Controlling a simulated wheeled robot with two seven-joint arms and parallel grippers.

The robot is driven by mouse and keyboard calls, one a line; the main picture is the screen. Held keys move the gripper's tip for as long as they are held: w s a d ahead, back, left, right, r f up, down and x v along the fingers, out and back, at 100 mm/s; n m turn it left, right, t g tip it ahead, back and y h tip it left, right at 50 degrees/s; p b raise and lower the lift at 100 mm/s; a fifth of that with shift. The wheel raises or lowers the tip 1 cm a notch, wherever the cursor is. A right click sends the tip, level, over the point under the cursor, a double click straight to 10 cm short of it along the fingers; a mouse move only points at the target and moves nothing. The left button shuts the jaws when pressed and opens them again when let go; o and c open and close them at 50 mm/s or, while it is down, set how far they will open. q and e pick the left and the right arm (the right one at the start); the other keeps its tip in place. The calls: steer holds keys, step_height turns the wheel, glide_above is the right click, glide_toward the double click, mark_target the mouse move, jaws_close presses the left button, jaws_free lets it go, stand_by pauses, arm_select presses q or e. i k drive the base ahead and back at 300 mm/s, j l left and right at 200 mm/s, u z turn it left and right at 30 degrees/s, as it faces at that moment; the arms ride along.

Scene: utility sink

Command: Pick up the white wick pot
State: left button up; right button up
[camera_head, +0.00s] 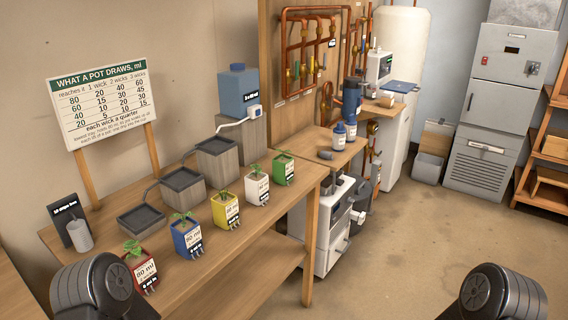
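The white wick pot (256,191) stands upright on the wooden bench, holding a small green plant and bearing a label on its front. It is in a slanting row between the yellow pot (225,212) and the green pot (284,171). The blue pot (186,241) and the red pot (143,273) stand nearer in the same row. Nothing touches the white pot from above. Dark rounded parts of my arms show at the bottom left and bottom right. Neither gripper shows in this view.
Grey stepped troughs (142,221) stand behind the pots, below a blue tank (238,90). A sign (104,100) and a grey cup (79,236) are at the left. White machines (331,232) stand right of the bench (268,232). The floor (428,230) at right is clear.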

mark_target(257, 190)
steer(key=i+l, duration=1.15)
steer(key=i+j+u, duration=0.05)
steer(key=i+j, duration=0.05)
